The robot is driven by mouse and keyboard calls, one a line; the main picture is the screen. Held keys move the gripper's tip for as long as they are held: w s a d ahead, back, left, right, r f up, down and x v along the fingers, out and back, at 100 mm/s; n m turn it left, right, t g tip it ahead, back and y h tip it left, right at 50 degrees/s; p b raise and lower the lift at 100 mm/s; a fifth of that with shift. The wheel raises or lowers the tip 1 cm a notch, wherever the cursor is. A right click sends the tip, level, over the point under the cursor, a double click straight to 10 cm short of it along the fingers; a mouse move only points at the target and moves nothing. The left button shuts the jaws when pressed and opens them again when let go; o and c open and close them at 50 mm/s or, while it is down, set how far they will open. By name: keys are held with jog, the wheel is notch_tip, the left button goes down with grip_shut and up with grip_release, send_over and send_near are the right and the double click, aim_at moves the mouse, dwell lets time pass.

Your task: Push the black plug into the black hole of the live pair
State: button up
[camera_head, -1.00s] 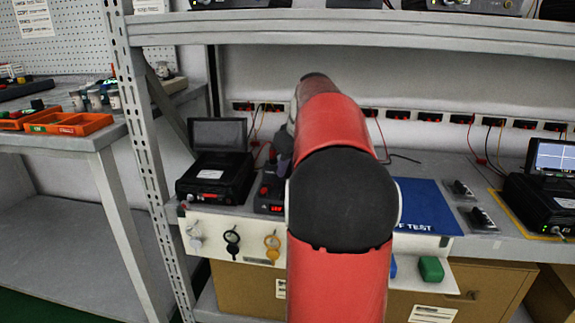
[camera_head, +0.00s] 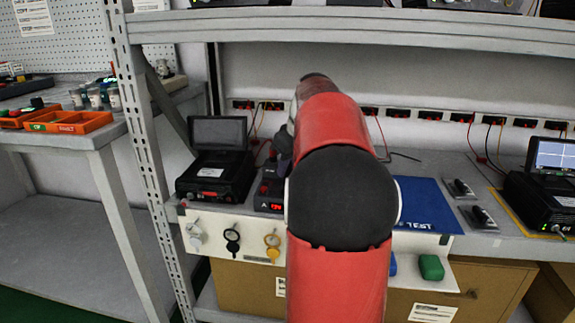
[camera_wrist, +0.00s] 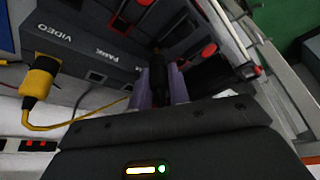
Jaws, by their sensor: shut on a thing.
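In the wrist view my gripper (camera_wrist: 161,92) has its purple fingers closed on a black plug (camera_wrist: 158,70). The plug points away from the camera toward a dark grey box (camera_wrist: 100,48) and dark surfaces beside it. I cannot tell whether its tip is inside a hole; no black hole is clearly visible. In the head view my red arm hides most of the gripper. The plug is not distinguishable there.
A yellow plug (camera_wrist: 39,80) with a yellow cable sits at the VIDEO label. Red-capped parts (camera_wrist: 206,51) are close right of my fingers. A black unit with a screen (camera_head: 213,178) stands left on the shelf. A blue mat (camera_head: 425,205) lies right. A rack post (camera_head: 145,150) stands left.

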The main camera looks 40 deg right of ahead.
jog(key=shift+f+b, duration=0.6)
jog(key=shift+f, duration=0.55)
dwell(0.9)
jog(key=o, duration=0.9)
jog(key=shift+r, duration=0.1)
jog(key=shift+d, duration=0.1)
jog(key=shift+c, duration=1.3)
jog(key=shift+o, duration=0.2)
